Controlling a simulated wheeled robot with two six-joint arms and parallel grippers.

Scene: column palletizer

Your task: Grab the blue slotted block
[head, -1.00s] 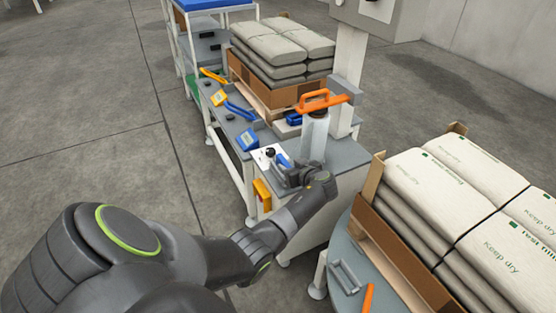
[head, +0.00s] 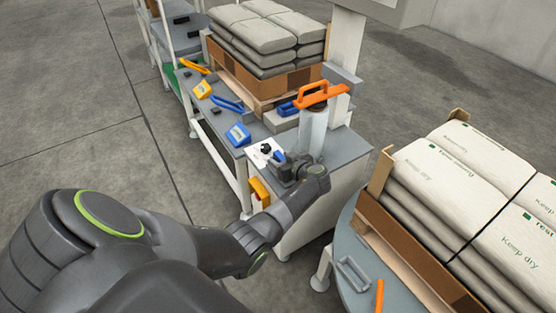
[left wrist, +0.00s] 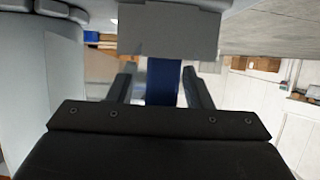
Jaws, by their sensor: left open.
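A small blue piece (head: 279,156), which looks like the blue slotted block, is at the front end of the workbench beside a white plate. My left gripper (head: 277,168) is open right at it, partly hiding it. In the left wrist view a dark blue upright piece (left wrist: 161,82) shows between the two open fingers (left wrist: 158,85), under a grey block. I see a gap at the right finger; contact at the left is unclear. Its slots cannot be made out. My right gripper is not in view.
An orange handle (head: 321,95) tops a pale cylinder (head: 311,133) just behind my gripper. A round table (head: 345,235) with more sacks (head: 470,165) stands right.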

